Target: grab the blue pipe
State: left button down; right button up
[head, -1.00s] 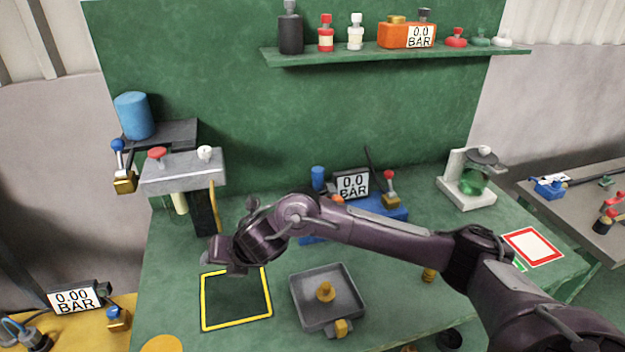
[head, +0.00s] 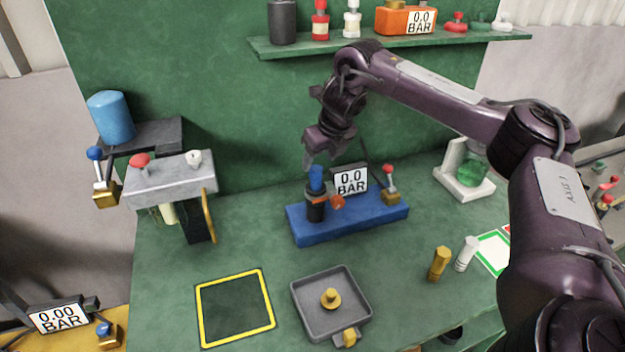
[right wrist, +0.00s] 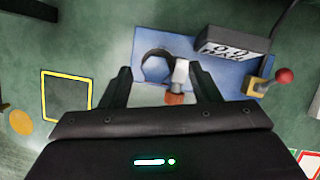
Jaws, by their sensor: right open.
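The blue pipe (head: 316,179) stands upright in a black holder (head: 316,208) on the blue base (head: 350,219), in the middle of the head view. My right gripper (head: 309,163) is directly over it, pointing down, with the fingertips close to its top. In the right wrist view my right gripper (right wrist: 164,76) is open, its two dark fingers apart. Whether anything touches cannot be told. My left gripper is not in view.
A pressure display (head: 351,181) and a red-knobbed valve (head: 389,184) stand on the base right of the pipe. A grey tray (head: 331,319) and a yellow-framed square (head: 235,308) lie in front. A shelf (head: 390,43) hangs above; a grey bracket (head: 170,180) stands left.

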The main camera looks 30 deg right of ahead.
aim_at(316, 168)
jog(key=shift+s+a+f+p, duration=0.2)
jog(key=shift+s+f+p, duration=0.1)
jog(key=shift+f+p, duration=0.45)
jog(key=x, duration=0.3)
jog(key=shift+w+f, duration=0.1)
jog(key=shift+w, duration=0.25)
jog(key=shift+f, duration=0.1)
jog(key=shift+s, duration=0.1)
jog(key=shift+c, duration=0.6)
jog(key=c, duration=1)
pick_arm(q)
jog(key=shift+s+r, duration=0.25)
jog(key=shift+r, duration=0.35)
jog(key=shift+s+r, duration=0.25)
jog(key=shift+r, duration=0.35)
pick_arm(e)
jog(key=shift+c, duration=0.3)
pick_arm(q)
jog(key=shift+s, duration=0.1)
pick_arm(e)
jog(key=shift+r, duration=0.25)
